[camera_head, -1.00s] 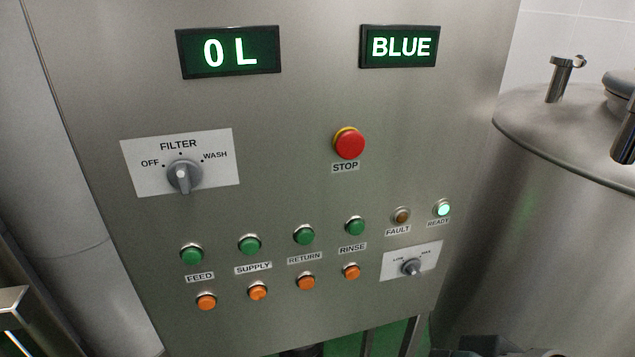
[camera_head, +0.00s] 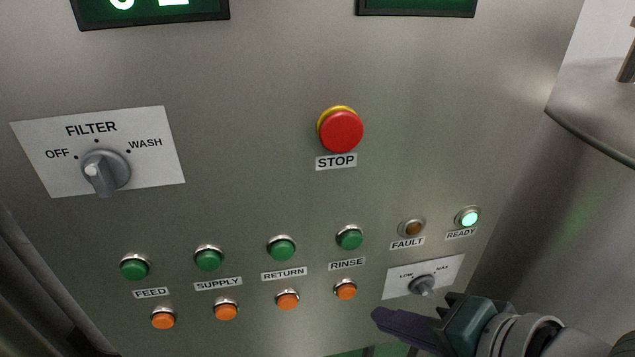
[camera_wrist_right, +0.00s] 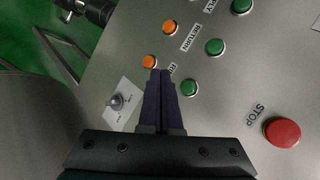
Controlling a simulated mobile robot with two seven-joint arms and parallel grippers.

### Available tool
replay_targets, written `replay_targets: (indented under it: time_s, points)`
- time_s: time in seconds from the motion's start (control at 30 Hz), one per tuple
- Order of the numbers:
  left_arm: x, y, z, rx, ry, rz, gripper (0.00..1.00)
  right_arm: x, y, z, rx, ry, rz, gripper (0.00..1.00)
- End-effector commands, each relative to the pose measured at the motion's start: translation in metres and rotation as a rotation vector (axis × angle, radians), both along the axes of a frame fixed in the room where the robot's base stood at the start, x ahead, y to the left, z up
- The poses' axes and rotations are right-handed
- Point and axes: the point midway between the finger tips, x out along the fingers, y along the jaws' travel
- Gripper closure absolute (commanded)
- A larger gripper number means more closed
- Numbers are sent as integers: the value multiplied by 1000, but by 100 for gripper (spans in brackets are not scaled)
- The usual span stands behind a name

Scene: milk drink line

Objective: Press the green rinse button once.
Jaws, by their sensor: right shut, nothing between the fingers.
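The green rinse button (camera_head: 349,238) sits on the steel panel above its RINSE label, at the right end of the row of green buttons. An orange button (camera_head: 345,289) is below it. My right gripper (camera_head: 376,316) is shut and empty, low and right of the rinse button, in front of the panel. In the right wrist view the rinse button (camera_wrist_right: 189,88) is just right of the shut fingertips (camera_wrist_right: 161,73), and the fingers partly cover the RINSE label. My left gripper is not in view.
The red STOP button (camera_head: 341,131) is above the rinse button. The return button (camera_head: 281,249) is to its left. The fault lamp (camera_head: 412,228), lit ready lamp (camera_head: 468,217) and small knob (camera_head: 422,286) are to its right. A steel tank (camera_head: 560,200) stands at right.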

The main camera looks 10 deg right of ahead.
Motion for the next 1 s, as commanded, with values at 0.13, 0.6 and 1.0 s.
replay_targets:
  time_s: [0.13,0.6,1.0]
  points:
    - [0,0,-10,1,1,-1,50,12,0,-3,-1,-3,1,100]
    - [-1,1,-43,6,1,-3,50,73,2,-2,0,0,-1,100]
    - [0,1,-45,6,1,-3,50,86,3,0,0,1,1,100]
